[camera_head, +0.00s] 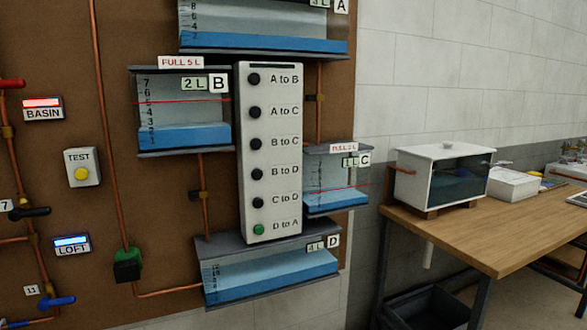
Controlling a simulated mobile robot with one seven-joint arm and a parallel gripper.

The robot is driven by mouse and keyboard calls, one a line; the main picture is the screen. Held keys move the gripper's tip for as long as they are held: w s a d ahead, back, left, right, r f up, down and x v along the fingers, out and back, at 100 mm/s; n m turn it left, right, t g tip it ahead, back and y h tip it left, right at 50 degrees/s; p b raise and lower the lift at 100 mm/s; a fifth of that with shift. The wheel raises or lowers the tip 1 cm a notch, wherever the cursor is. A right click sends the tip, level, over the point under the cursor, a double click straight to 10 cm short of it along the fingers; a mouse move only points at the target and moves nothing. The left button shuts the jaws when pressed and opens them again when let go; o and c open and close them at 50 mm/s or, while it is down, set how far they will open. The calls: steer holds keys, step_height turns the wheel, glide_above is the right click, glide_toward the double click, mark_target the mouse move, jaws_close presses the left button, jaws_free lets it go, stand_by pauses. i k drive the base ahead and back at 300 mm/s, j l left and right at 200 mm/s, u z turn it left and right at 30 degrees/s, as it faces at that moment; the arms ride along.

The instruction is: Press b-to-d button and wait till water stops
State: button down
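A white button panel (271,215) is mounted upright on the brown board. Its B to D button (257,174) is black, fourth from the top. The other buttons are black except the D to A button (259,230), which is green. Tank B (185,108), left of the panel, holds blue water below a red line and has a "2 L" tag. Tank D (270,274), below the panel, holds water and has a "4 L" tag. My gripper is not in view.
Tank A (265,26) is above and tank C (336,183) is right of the panel. A yellow TEST button (82,174) and copper pipes with valves are at left. A wooden table (470,232) with a white box (442,177) stands at right.

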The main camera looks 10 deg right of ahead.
mark_target(257, 174)
steer(key=i+z, duration=0.3)
steer(key=i, duration=0.2)
steer(key=i+j+z, duration=0.35)
steer(key=i, duration=0.15)
steer(key=l, duration=0.1)
